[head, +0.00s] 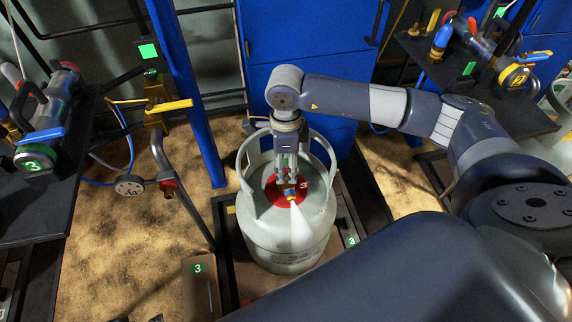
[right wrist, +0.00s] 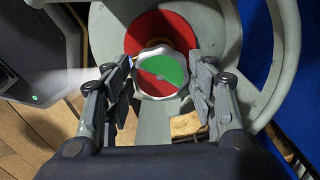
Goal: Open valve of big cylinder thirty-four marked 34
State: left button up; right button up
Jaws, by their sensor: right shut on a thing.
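A big pale grey cylinder (head: 262,235) stands upright inside a low dark frame. Its open collar has tall handles, and a red disc (head: 271,190) lies around the valve; raised markings on its front are too blurred to read surely. My right gripper (head: 287,180) reaches straight down inside the collar onto the valve. In the right wrist view the valve knob (right wrist: 161,72), with a red and green face, sits between the fingers of my right gripper (right wrist: 162,85), which are shut on it. A white jet (head: 301,229) streams from the valve. My left gripper is not in view.
A blue cabinet (head: 298,75) and a blue post (head: 185,80) stand behind the cylinder. Dark benches with valves and hoses lie at left (head: 28,215) and upper right. Green tags marked 3 (head: 198,268) stand near the frame.

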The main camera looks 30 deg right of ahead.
aim_at(287, 167)
jog(key=shift+f+n+b, duration=0.1)
jog(key=shift+n+b, duration=0.2)
jog(key=shift+n, duration=0.5)
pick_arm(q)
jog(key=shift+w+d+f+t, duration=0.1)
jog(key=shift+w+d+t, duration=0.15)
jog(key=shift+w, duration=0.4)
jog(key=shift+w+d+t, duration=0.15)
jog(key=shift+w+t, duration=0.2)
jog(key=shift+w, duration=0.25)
pick_arm(e)
jog(key=shift+n, duration=0.3)
jog(key=o, duration=1)
jog(key=shift+o, duration=0.2)
jog(key=shift+r, duration=0.2)
notch_tip(287, 167, up, 12)
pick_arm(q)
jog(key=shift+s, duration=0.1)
pick_arm(e)
jog(key=shift+s+f, duration=0.1)
jog(key=shift+f, duration=0.1)
